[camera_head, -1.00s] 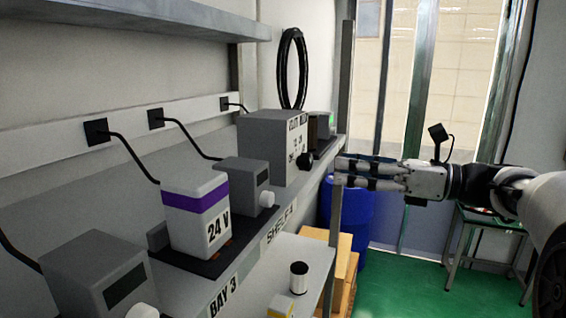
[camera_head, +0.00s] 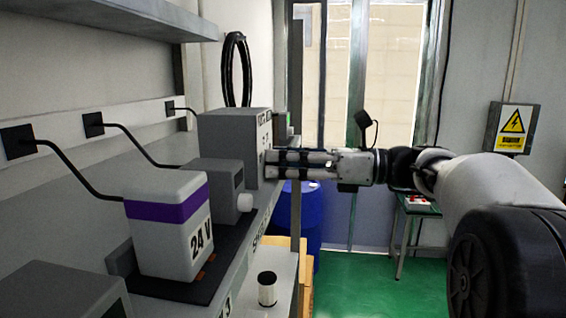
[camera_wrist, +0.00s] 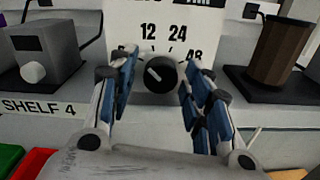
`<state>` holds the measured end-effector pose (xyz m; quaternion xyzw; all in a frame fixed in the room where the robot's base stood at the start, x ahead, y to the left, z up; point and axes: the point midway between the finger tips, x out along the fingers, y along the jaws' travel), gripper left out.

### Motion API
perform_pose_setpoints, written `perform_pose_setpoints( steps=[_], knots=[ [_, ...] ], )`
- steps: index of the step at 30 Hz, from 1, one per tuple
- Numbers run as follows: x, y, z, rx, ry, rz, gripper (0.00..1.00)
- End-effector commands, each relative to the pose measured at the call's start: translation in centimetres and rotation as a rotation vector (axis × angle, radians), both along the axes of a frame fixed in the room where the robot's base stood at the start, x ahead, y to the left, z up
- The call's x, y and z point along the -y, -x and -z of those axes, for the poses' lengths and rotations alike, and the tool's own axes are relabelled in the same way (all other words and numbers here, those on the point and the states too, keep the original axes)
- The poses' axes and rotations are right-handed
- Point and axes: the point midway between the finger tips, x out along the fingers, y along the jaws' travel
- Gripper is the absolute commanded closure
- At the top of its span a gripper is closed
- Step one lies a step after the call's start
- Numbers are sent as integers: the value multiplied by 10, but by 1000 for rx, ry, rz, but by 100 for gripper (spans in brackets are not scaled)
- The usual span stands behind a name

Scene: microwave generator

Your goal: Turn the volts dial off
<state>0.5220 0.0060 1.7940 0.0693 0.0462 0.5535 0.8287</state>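The volts dial (camera_wrist: 161,74) is a round black knob with a white pointer mark towards its upper left. It sits on the white panel (camera_wrist: 150,40) of a grey box, with 12, 24 and 48 printed around it; the other markings are partly hidden or unclear. In the head view the grey box (camera_head: 225,135) stands on the shelf, and my gripper hides the dial. My gripper (camera_wrist: 158,68) is open, with one blue-padded finger on each side of the dial and gaps showing. It also shows at the box's front in the head view (camera_head: 270,165).
Left of the dial is a smaller grey box with a white knob (camera_wrist: 33,72). A brown coil (camera_wrist: 283,48) stands on a black base at right. A 24 V battery (camera_head: 168,225) sits nearer on the shelf. A blue barrel (camera_head: 300,215) stands beyond the shelf end.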

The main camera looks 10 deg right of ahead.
Motion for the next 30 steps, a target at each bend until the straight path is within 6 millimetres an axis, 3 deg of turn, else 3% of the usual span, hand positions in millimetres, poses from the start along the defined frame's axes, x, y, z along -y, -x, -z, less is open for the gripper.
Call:
perform_pose_setpoints(
  steps=[16,21,30],
  knots=[
    [0,0,0,0,0,0,94],
    [0,0,0,36,15,0,95],
    [0,0,1,310,128,-1,95]
  ],
)
